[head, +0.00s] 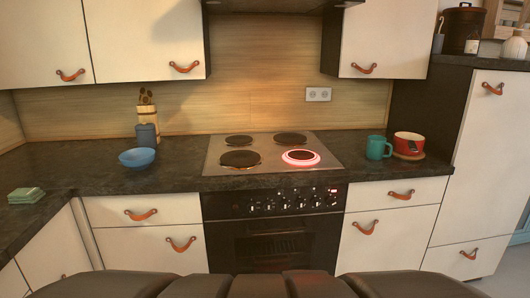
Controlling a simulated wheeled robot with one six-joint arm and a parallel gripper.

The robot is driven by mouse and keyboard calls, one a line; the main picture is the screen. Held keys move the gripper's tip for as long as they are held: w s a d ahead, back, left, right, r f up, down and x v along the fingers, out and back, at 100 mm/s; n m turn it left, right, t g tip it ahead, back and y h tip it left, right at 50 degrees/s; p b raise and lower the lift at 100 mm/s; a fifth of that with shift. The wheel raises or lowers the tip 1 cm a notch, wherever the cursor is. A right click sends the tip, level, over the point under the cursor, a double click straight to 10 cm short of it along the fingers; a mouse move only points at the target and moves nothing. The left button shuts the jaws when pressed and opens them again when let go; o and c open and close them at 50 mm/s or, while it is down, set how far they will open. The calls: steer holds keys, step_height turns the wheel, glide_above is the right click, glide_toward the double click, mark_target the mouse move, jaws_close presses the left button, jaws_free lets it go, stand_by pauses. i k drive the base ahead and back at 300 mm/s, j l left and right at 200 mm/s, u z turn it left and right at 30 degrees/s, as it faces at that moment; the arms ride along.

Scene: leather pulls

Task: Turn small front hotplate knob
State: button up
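The cooktop (270,152) is a steel plate with round dark hotplates, set in the counter. The front right hotplate (300,157) glows red around its rim and looks smaller than the dark front left hotplate (240,158). Below it, the black oven control panel (225,206) carries a row of several small knobs (285,205) with pale marks. A small red light (333,190) shows above the right end of the row. The knob markings are too small to read. My gripper is not in view; dark parts of my own body fill the bottom edge.
A blue bowl (137,158) and a utensil holder (147,134) stand left of the cooktop. A teal mug (378,148) and a red pot (408,144) stand to the right. Drawers with leather pulls (180,244) flank the oven (275,247). Nothing blocks the panel from view.

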mark_target(330, 201)
steer(key=i+j+z, duration=0.1)
steer(key=i+z, duration=0.15)
steer(key=i, duration=0.25)
steer(key=i+j+z, duration=0.2)
steer(key=i, duration=0.25)
